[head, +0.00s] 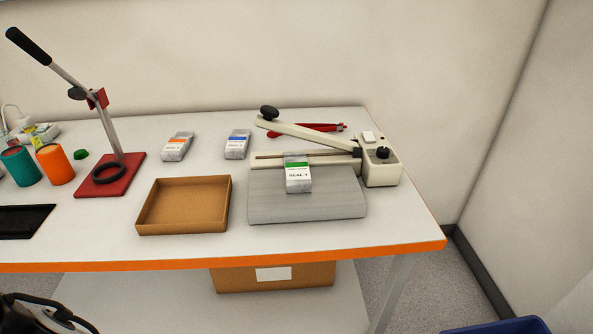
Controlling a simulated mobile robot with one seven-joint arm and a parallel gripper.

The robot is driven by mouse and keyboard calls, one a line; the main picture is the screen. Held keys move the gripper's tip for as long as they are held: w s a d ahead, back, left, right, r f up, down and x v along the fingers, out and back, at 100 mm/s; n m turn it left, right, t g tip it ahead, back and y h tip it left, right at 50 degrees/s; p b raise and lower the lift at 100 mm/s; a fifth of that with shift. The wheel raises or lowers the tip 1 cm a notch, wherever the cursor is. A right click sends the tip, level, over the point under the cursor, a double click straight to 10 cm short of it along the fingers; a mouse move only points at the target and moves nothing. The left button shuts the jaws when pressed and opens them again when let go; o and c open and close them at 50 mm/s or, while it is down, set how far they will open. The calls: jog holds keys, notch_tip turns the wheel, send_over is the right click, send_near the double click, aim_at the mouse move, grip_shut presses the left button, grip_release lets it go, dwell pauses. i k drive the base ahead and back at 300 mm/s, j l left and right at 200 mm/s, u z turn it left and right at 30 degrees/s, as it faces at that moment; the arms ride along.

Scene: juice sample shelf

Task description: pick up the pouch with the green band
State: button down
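The pouch with the green band (298,179) is small and pale, with dark print below the band. It lies on the grey support plate (345,205) of the heat sealer, with its top end at the sealing bar (280,160). The sealer's lever arm (308,134) is raised above the bar. A pouch with an orange band (176,148) and a pouch with a blue band (237,145) lie on the table behind and to the left. My gripper is not in this view; only a dark part, probably mine, shows at the bottom left corner.
An empty shallow brown tray (145,226) sits left of the sealer. A red-based lever press (125,183) stands farther left beside orange (56,166) and teal (20,168) cups. Red tongs (310,129) lie behind the sealer. The table (400,228) has an orange front edge.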

aim_at(298, 175)
jog(key=i+j, duration=0.7)
jog(key=i+l+z, duration=0.05)
jog(key=i, duration=0.05)
